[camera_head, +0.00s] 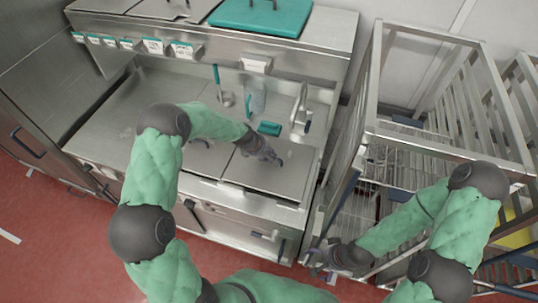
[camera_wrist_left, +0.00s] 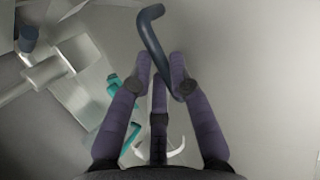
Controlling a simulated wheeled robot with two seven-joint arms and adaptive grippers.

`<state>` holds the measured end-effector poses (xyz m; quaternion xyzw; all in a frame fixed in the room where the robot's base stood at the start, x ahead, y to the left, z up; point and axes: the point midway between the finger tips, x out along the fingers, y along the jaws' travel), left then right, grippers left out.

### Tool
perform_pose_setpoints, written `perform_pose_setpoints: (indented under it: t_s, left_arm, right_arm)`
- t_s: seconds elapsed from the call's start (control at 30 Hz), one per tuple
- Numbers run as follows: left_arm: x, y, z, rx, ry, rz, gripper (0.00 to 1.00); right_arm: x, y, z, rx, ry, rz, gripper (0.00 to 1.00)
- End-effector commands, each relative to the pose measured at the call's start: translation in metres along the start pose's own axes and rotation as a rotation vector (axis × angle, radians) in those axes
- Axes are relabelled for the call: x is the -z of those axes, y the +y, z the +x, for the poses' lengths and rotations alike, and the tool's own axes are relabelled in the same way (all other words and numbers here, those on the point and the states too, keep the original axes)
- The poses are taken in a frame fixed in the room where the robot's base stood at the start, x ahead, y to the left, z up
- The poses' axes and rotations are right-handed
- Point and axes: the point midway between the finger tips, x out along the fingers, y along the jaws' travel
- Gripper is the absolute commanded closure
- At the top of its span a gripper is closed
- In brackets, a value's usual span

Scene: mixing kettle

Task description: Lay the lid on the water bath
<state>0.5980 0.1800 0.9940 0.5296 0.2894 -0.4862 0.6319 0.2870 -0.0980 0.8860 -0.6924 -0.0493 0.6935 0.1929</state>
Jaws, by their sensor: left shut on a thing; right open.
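The lid is a flat steel panel (camera_head: 285,181) at the right end of the steel counter in the head view. Its smooth grey surface fills the right of the left wrist view (camera_wrist_left: 262,95). My left gripper (camera_head: 273,155) is shut on the lid's dark bent handle (camera_wrist_left: 153,35), which passes between the fingers (camera_wrist_left: 161,85). I cannot tell whether the lid rests on the counter or hangs just above it. No water bath opening is visible. My right gripper (camera_head: 335,262) is open and empty, low beside the rack's front.
A second steel panel (camera_head: 205,158) lies left of the lid. A tap (camera_head: 299,105) and a small teal object (camera_head: 269,129) stand behind it. A metal rack (camera_head: 372,135) is close on the right. A teal lid (camera_head: 262,17) lies on the upper shelf.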

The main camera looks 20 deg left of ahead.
Motion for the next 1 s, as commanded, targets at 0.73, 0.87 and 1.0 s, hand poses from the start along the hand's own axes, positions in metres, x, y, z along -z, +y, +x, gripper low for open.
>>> perform_pose_setpoints:
  t_s: [0.73,0.87,1.0]
  left_arm:
    - [0.004,-0.003,0.009,-0.003,0.001,0.000,1.00]
    - [0.004,-0.003,0.010,-0.003,0.001,0.000,1.00]
    - [0.004,-0.004,0.012,-0.003,0.001,0.000,1.00]
  right_arm:
    - [0.000,0.003,0.008,0.000,0.000,0.000,0.00]
    - [0.000,0.003,0.008,0.000,0.000,0.000,0.00]
    - [0.000,0.003,0.009,0.000,0.000,0.000,0.00]
